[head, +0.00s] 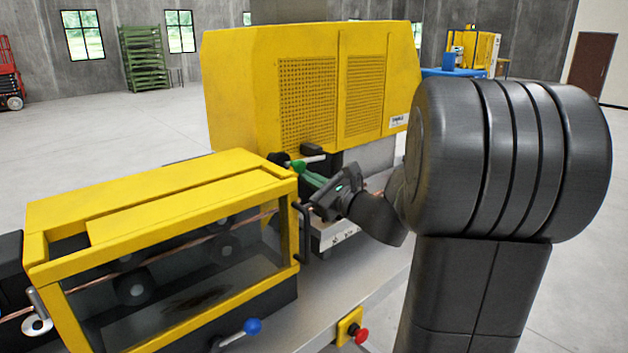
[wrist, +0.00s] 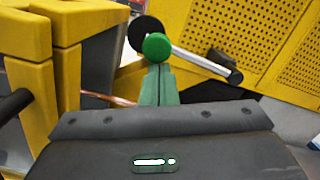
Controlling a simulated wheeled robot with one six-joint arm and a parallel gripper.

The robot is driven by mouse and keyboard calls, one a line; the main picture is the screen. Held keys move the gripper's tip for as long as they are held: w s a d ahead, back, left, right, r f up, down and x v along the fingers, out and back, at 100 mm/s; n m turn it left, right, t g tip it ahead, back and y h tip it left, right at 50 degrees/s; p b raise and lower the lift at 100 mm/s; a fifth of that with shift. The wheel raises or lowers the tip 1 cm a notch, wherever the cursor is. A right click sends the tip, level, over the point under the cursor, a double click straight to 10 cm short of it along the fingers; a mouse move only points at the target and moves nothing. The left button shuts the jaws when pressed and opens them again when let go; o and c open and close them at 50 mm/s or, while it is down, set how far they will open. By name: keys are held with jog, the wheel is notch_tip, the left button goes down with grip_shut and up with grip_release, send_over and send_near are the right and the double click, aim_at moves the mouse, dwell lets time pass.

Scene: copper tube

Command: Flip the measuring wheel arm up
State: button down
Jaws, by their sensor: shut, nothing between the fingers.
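The measuring wheel arm shows in the wrist view as a silver rod (wrist: 205,63) slanting down to the right from a dark round wheel (wrist: 143,32). A green ball knob (wrist: 157,46) sits by the wheel, straight ahead of my fingertips. In the head view the rod (head: 310,160) and green knob (head: 298,166) are small, between the two yellow housings. My gripper (wrist: 159,70) has its green fingers together, with nothing held. It also shows in the head view (head: 303,174), right by the knob. I cannot tell whether the fingertips touch it.
A yellow-framed guard box (head: 150,190) with clear panels stands close on the left. A tall yellow perforated housing (head: 310,85) stands behind. A thin copper tube (wrist: 122,101) runs beside my gripper. A blue-knobbed lever (head: 252,327) and red button (head: 361,335) are in front.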

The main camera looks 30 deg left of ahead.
notch_tip(320, 180, up, 2)
jog(key=shift+r+m+p, duration=0.1)
jog(key=shift+m+p, duration=0.45)
jog(key=shift+m, duration=0.55)
jog(key=shift+r, duration=0.45)
jog(key=shift+w+f+b, duration=0.1)
jog(key=shift+f+b, duration=0.2)
jog(key=shift+f, duration=0.25)
jog(key=s+d+f+b, duration=0.1)
jog(key=d+f+b, duration=0.1)
jog(key=d, duration=0.3)
jog(key=s+d+f+b, duration=0.2)
jog(key=d, duration=0.3)
jog(key=shift+s+b, duration=0.25)
jog(key=shift+b, duration=0.05)
